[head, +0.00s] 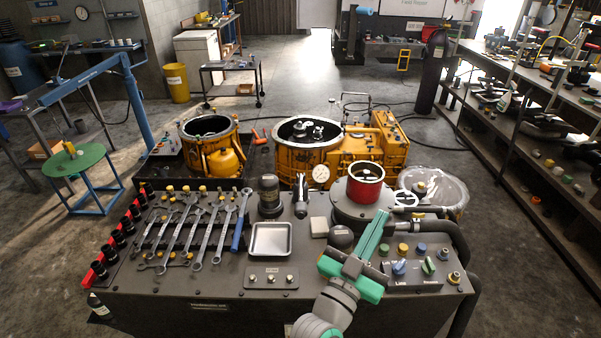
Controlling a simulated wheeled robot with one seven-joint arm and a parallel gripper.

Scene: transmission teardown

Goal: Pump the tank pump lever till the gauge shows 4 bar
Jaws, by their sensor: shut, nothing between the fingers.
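A round white pressure gauge (320,172) faces me at the back of the workbench; its needle is too small to read. Right of it a red-rimmed cylinder (365,184) stands on a round grey base (349,212). A dark round knob (341,237) sits in front of this base; I cannot tell if it belongs to the pump lever. No lever can be made out for certain. My green and grey gripper (383,218) reaches over the bench from the front, just right of the knob. It looks shut and empty; its tips are hard to make out.
Wrenches (205,232) and a square metal tray (270,239) lie on the bench to the left. A control panel (415,268) with knobs and thick black hoses (447,235) is close on the right. Yellow housings (378,150) stand behind the bench.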

